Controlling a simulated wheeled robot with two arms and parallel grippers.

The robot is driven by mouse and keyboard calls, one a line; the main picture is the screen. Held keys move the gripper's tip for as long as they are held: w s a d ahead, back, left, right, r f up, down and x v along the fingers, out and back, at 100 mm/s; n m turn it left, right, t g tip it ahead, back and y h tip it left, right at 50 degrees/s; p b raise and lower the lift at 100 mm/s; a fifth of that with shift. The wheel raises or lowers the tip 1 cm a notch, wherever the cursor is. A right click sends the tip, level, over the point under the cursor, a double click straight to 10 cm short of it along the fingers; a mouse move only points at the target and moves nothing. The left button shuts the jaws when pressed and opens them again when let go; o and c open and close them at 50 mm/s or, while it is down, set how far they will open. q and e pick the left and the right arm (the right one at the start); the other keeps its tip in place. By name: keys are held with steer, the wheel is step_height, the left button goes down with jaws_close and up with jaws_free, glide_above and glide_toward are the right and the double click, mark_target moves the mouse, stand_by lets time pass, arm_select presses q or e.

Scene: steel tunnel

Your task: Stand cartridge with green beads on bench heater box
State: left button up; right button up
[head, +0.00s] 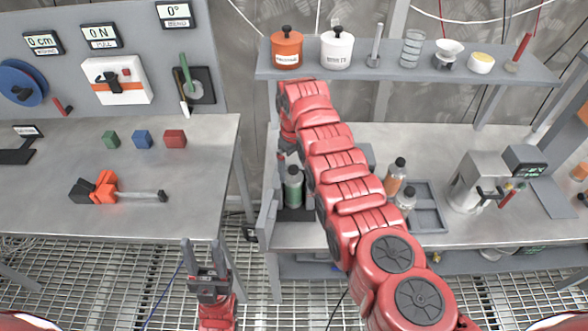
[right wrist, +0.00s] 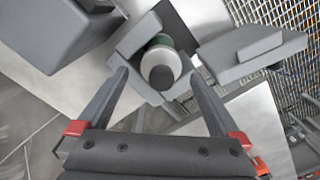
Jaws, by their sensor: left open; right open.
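The cartridge with green beads (head: 293,188) stands upright in a dark holder (head: 292,213) on the right bench, left of my right arm. In the right wrist view its pale round top (right wrist: 160,68) and green side show near the gap between the fingertips. My right gripper (right wrist: 158,76) is open; its fingers are on either side of the cartridge in that picture, and contact cannot be told. In the head view my right arm partly hides it. My left gripper (head: 203,243) is open and empty, low before the left bench. I cannot clearly identify the heater box; my arm covers part of the bench.
An orange cartridge (head: 396,174) and a pale one (head: 406,200) stand by a grey tray (head: 428,208). A machine (head: 470,182) stands further right. A shelf (head: 390,68) with jars runs above. The left bench (head: 205,170) holds three blocks and an orange tool.

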step_height(320, 180, up, 8)
steer(key=b, duration=0.3)
steer(key=shift+f, duration=0.25)
steer(key=shift+r, duration=0.35)
steer(key=shift+s+r, duration=0.15)
steer(key=shift+r, duration=0.4)
